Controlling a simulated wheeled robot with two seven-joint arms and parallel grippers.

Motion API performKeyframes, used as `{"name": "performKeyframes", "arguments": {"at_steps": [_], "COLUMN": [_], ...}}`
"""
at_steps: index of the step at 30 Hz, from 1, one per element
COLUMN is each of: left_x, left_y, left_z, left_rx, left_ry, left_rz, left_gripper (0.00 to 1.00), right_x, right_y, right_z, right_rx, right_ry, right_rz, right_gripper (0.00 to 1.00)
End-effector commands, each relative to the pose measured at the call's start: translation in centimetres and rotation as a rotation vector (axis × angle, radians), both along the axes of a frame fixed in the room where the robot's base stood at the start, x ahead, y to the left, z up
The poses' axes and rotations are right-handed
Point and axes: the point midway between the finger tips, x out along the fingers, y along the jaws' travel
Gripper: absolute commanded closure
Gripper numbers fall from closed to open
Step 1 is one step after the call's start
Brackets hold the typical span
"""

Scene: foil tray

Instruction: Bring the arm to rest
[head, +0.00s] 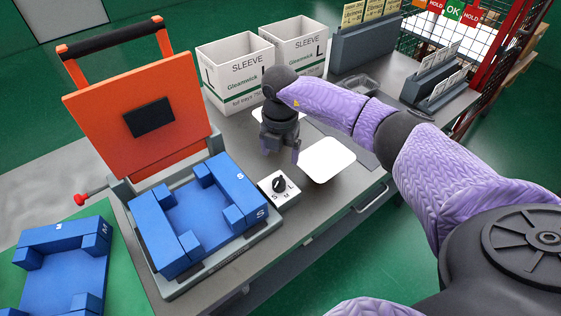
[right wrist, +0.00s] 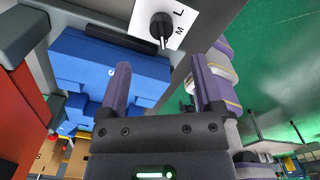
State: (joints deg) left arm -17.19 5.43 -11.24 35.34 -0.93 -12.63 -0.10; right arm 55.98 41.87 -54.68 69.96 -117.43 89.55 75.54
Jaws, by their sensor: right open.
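My right arm, in a purple sleeve, reaches in from the right side of the head view. Its right gripper (head: 282,153) points down above the grey bench, just behind the size dial (head: 279,185). In the right wrist view, the two fingers of the right gripper (right wrist: 160,80) stand apart with nothing between them. The dial, marked S, M and L, shows at the top of that view (right wrist: 160,28). My left gripper is not in view.
An orange-lidded press (head: 140,115) stands open with a blue fixture (head: 200,212) marked S. A blue M fixture (head: 62,270) lies at left. White cards (head: 328,161) lie beside the gripper. SLEEVE boxes (head: 238,75) stand behind. The bench's front edge (head: 330,228) is clear.

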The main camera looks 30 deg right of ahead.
Motion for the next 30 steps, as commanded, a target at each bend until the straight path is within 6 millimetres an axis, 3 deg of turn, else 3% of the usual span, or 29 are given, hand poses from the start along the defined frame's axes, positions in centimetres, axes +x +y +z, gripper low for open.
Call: {"name": "performKeyframes", "arguments": {"at_steps": [14, 16, 17, 19, 20, 21, 23, 24, 26, 27, 28, 30], "left_x": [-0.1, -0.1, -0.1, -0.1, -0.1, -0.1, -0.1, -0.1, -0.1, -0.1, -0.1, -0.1], "left_y": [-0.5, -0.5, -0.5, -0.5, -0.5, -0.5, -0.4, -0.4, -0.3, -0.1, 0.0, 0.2], "left_z": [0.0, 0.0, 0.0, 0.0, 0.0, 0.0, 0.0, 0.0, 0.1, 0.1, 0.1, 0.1], "left_rx": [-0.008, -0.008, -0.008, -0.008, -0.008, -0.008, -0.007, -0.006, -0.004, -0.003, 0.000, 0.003], "left_ry": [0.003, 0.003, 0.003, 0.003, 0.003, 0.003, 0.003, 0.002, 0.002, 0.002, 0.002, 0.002], "left_rz": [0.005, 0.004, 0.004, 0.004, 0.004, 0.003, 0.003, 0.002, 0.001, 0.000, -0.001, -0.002], "left_gripper": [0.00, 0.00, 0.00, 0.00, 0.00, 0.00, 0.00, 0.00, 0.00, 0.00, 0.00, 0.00], "right_x": [0.0, 0.0, 0.1, 0.3, 0.2, 0.0, -0.6, -1.0, -1.1, -0.7, -0.5, -0.4], "right_y": [0.0, 0.8, 1.9, 6.2, 8.9, 13.1, 19.3, 22.7, 24.9, 24.3, 23.0, 18.5], "right_z": [0.6, 0.3, 0.0, -0.9, -1.1, -0.9, 1.0, 3.6, 8.0, 10.3, 11.3, 10.9], "right_rx": [0.000, 0.031, 0.068, 0.234, 0.341, 0.511, 0.810, 1.029, 1.312, 1.435, 1.489, 1.478], "right_ry": [0.001, -0.012, -0.026, -0.096, -0.143, -0.224, -0.380, -0.515, -0.729, -0.859, -0.938, -1.045], "right_rz": [0.000, 0.020, 0.043, 0.129, 0.171, 0.221, 0.243, 0.195, -0.001, -0.204, -0.384, -0.842], "right_gripper": [0.16, 0.16, 0.16, 0.16, 0.16, 0.16, 0.16, 0.16, 0.16, 0.16, 0.16, 0.16]}}
